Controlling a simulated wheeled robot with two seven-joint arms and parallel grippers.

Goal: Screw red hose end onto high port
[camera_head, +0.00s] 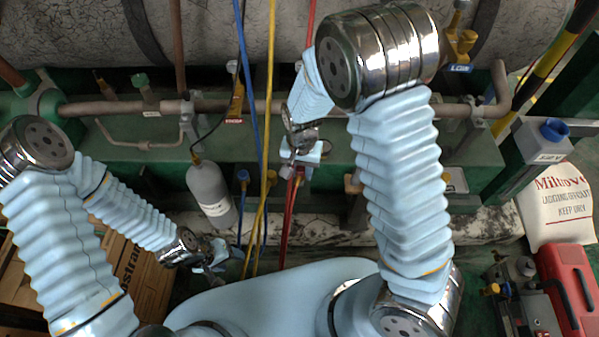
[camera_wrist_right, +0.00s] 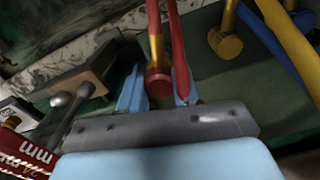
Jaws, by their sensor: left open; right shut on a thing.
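My right gripper (camera_head: 297,172) is shut on the red hose end (camera_wrist_right: 158,83). In the right wrist view its red collar and brass stem lie between the two blue fingers, with a red hose (camera_wrist_right: 178,40) beside them. In the head view red hose (camera_head: 289,222) hangs below this gripper. A brass valve with a red label (camera_head: 235,121) stands on the copper pipe, left of the right gripper and apart from it; its lettering is too small to read. My left gripper (camera_head: 217,272) is open, low at left, below a grey cylinder.
The grey cylinder (camera_head: 209,190) stands left of the hoses. Blue (camera_head: 247,60) and yellow (camera_head: 270,60) hoses run down between my arms. A brass valve with a blue label (camera_head: 460,69) stands at upper right. A yellow hose end (camera_wrist_right: 225,42) is close right of the right gripper.

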